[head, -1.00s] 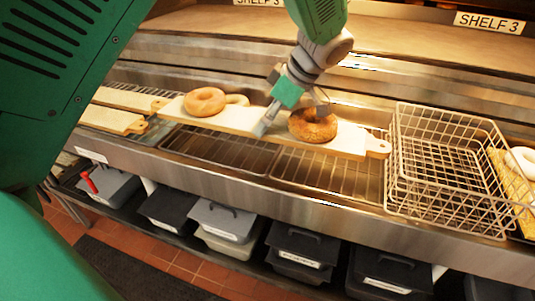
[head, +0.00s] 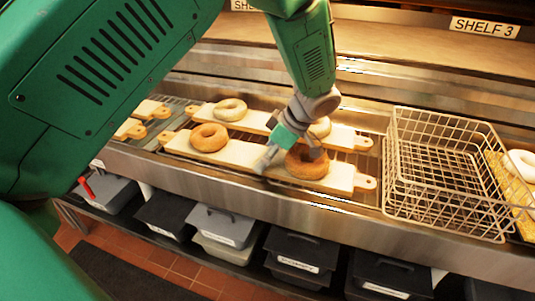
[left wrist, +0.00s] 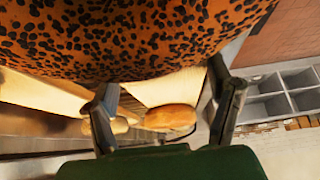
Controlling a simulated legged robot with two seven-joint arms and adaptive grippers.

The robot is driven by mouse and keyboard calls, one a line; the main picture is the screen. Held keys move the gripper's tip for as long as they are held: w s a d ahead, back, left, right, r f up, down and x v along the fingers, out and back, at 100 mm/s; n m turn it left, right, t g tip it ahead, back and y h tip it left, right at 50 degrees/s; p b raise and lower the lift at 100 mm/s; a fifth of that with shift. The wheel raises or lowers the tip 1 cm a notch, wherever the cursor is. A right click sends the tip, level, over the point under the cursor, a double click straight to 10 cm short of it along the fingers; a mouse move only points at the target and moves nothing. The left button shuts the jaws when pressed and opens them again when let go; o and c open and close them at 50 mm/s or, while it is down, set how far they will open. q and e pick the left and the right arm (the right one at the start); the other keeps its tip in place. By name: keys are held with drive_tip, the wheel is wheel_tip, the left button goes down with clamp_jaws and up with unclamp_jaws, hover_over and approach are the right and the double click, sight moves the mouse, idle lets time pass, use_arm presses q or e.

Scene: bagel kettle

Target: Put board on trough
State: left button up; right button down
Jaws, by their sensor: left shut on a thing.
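The front wooden board (head: 240,153) carries a plain bagel (head: 209,137) on its left part and a seeded bagel (head: 307,162) on its right part. My left gripper (head: 285,160) is shut on this board between the two bagels. The board lies along the front of the metal trough (head: 300,197); whether it rests on the trough or hangs just above, I cannot tell. In the left wrist view, the seeded bagel (left wrist: 150,35) fills the top, and the plain bagel (left wrist: 170,118) shows between the fingers. My right gripper is not in view.
A second board (head: 258,122) with two bagels lies just behind. More boards (head: 150,108) sit at the left. A wire basket (head: 440,170) stands close to the right of the front board's handle. Lidded bins (head: 222,225) stand below.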

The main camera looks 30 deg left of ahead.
use_arm(q)
drive_tip(key=o, duration=1.5)
drive_tip(key=shift+a, duration=0.15)
drive_tip(key=shift+c, duration=0.2)
drive_tip(key=shift+o, duration=0.4)
drive_tip(key=shift+a+f, duration=0.1)
drive_tip(key=shift+a, duration=0.3)
drive_tip(key=shift+p+v, duration=3.8)
drive_tip(key=shift+v, duration=2.3)
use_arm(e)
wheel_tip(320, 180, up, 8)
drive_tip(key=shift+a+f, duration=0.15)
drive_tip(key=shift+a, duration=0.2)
use_arm(q)
drive_tip(key=shift+d, duration=0.2)
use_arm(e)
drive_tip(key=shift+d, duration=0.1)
use_arm(q)
drive_tip(key=shift+s+f, duration=0.1)
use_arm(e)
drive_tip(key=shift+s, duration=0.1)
